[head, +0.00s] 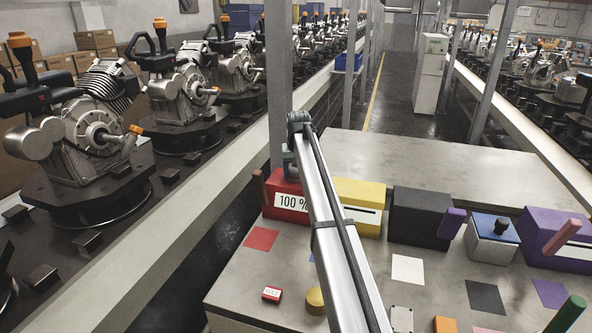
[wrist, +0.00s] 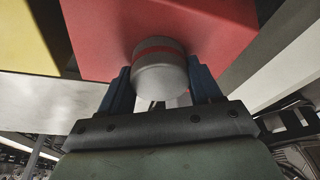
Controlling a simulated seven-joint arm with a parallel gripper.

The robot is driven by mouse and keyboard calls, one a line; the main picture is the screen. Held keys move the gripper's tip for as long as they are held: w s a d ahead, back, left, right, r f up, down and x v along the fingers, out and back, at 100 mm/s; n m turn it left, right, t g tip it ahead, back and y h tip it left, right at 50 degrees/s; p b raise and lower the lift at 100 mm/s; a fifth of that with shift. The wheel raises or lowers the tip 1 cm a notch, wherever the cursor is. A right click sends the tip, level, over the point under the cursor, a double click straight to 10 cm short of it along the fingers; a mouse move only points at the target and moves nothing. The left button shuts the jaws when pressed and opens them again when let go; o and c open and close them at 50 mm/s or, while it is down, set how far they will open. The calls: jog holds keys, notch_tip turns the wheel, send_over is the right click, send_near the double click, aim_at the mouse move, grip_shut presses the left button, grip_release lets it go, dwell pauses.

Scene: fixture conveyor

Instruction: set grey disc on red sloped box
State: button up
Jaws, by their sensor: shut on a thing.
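The red box (head: 270,201) stands at the left end of a row of boxes on the table and bears a white label reading "100 %". My gripper (head: 290,165) is at the top of this box in the head view, partly hidden by my arm. In the wrist view my gripper (wrist: 162,80) has its two blue fingers shut on the grey disc (wrist: 160,78), which has a red band. The red box (wrist: 105,30) fills the area right beyond the disc there. I cannot tell whether the disc touches it. The disc is not clearly visible in the head view.
The conveyor with engines (head: 90,130) runs at left.

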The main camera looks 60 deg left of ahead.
jog(key=o, duration=1.5)
